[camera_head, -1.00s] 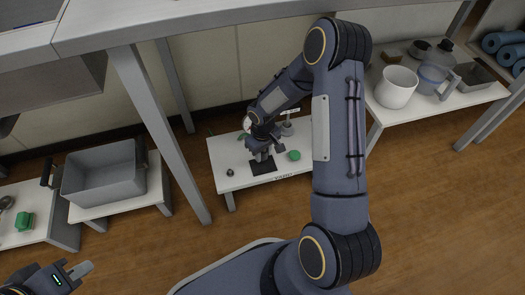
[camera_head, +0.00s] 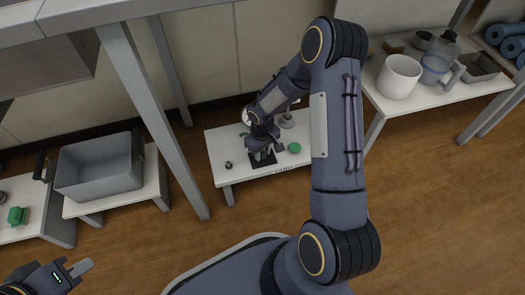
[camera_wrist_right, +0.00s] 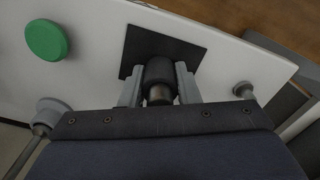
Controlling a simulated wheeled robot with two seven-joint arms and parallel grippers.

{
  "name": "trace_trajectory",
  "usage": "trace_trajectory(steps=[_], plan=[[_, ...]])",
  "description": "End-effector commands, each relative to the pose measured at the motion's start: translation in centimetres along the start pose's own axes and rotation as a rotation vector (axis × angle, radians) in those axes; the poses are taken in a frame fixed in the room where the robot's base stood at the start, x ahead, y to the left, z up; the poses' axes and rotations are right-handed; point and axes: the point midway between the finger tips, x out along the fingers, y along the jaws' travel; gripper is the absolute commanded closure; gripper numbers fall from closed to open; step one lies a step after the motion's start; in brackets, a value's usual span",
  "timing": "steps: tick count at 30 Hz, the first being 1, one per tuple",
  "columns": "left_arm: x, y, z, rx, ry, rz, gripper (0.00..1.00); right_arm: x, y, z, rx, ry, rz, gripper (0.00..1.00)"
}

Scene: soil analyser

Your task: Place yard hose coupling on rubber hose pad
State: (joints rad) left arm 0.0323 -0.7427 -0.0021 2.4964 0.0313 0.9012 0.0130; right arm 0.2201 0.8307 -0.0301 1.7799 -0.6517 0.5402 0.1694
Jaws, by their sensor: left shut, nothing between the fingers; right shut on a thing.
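The rubber hose pad (camera_wrist_right: 193,50) is a dark square on the small white table, and it also shows in the head view (camera_head: 262,159). My right gripper (camera_wrist_right: 160,92) is shut on the hose coupling (camera_wrist_right: 160,73), a dark cylinder with a metallic lower part. The coupling is over the pad in the right wrist view; whether it touches the pad I cannot tell. In the head view my right gripper (camera_head: 262,152) is low over the pad and hides the coupling. My left gripper (camera_head: 82,268) is shut and empty at the lower left.
The small white table (camera_head: 222,168) carries a green disc (camera_head: 294,148), a small dark fitting (camera_head: 228,164) and a grey item (camera_head: 286,121). A table leg (camera_head: 150,115) stands left of it. A grey bin (camera_head: 100,171) is further left; a white pot (camera_head: 399,77) is at right.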

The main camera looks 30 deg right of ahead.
Motion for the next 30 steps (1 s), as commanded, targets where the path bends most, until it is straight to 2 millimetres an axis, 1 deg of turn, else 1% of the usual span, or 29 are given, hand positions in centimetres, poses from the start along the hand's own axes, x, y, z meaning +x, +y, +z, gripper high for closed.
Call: trace_trajectory(steps=[13,14,19,26,29,30], plan=[[0.7,-0.3,0.3,0.000,0.000,0.000,1.00,1.0,0.0,0.0,0.000,0.001,0.000,1.00],[0.6,-0.3,0.3,0.000,0.000,0.000,1.00,0.9,0.0,0.0,0.000,0.001,0.000,0.69],[0.6,-0.3,0.3,0.000,0.000,0.000,1.00,0.9,0.0,0.0,0.000,0.000,0.000,0.46],[0.6,-0.3,0.3,0.000,0.000,0.000,1.00,0.9,0.0,0.0,0.000,0.000,0.000,0.46],[0.4,-0.2,0.2,0.000,0.000,0.000,1.00,0.4,0.0,0.0,0.000,0.000,0.000,0.46],[0.1,-0.1,0.1,0.000,0.000,0.000,1.00,-0.1,0.0,0.0,0.000,0.001,0.001,0.46]])
